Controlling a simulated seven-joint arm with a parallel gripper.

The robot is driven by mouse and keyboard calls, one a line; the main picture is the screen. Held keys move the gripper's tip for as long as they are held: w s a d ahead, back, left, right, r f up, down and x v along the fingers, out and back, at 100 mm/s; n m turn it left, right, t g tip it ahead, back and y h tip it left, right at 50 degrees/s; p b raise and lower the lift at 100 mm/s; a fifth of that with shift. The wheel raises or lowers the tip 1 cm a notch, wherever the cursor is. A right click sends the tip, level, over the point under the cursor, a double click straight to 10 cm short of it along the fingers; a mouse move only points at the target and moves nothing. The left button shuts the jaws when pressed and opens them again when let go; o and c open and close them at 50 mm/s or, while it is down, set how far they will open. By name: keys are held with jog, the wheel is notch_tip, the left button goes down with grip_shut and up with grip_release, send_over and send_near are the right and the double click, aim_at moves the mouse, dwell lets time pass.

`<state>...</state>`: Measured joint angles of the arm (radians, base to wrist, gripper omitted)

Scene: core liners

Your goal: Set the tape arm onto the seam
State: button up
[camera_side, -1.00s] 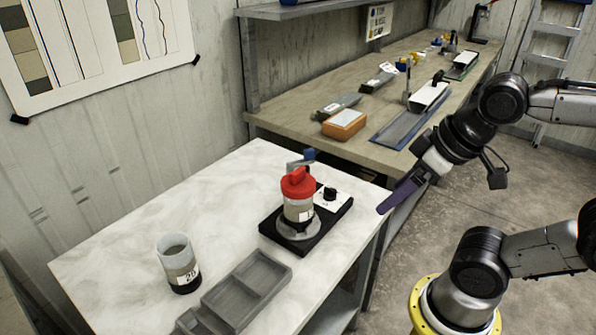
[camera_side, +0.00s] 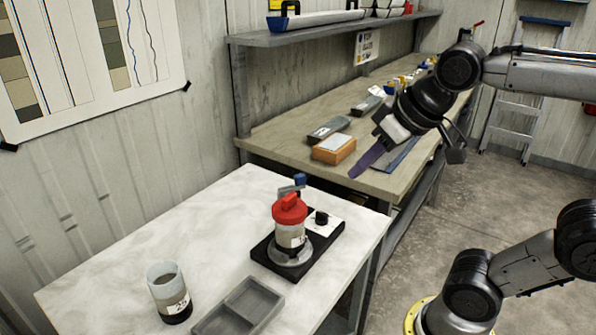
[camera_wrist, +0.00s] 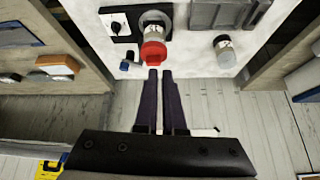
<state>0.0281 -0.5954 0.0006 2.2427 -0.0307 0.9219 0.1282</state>
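A clear jar (camera_side: 290,236) with a red lid (camera_side: 290,208) stands upright on a round grey turntable on a black base (camera_side: 322,250). The red lid also shows in the wrist view (camera_wrist: 153,53). A small grey arm with a blue end (camera_side: 299,181), likely the tape arm, stands beside the jar, swung clear of the lid as far as I can tell. It shows in the wrist view too (camera_wrist: 126,65). The lid-to-jar seam is too small to see well. My gripper (camera_side: 356,172) is empty, above and right of the jar. Its purple fingers (camera_wrist: 160,74) stand slightly apart.
A second jar (camera_side: 169,292), with dark contents, stands at the front left of the white table. A grey divided tray (camera_side: 240,308) lies nearby. A long bench behind carries an orange box (camera_side: 334,149).

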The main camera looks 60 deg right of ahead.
jog(key=shift+m+g+h, duration=0.3)
jog(key=shift+m+h, duration=0.1)
jog(key=shift+m, duration=0.4)
jog(key=w+d+r, duration=0.1)
jog(key=w, duration=0.2)
jog(key=w+d+r, duration=0.1)
jog(key=w, duration=0.2)
jog(key=w+d+r, duration=0.1)
jog(key=w, duration=0.2)
jog(key=shift+r, duration=0.1)
grip_shut()
jog(key=w+d+f+m+g, duration=0.1)
jog(key=w+d+f, duration=0.3)
jog(key=w+d, duration=0.2)
jog(key=w+d+f+m+g, duration=0.1)
jog(key=w+d+f, duration=0.4)
jog(key=w, duration=0.4)
jog(key=shift+d+f+m+g+h, duration=0.3)
jog(key=shift+d+m+g, duration=0.1)
jog(key=shift+d, duration=0.15)
jog(key=shift+f, duration=0.1)
notch_tip(320, 180, down, 9)
jog(key=shift+s+a, duration=0.2)
jog(key=shift+s, duration=0.1)
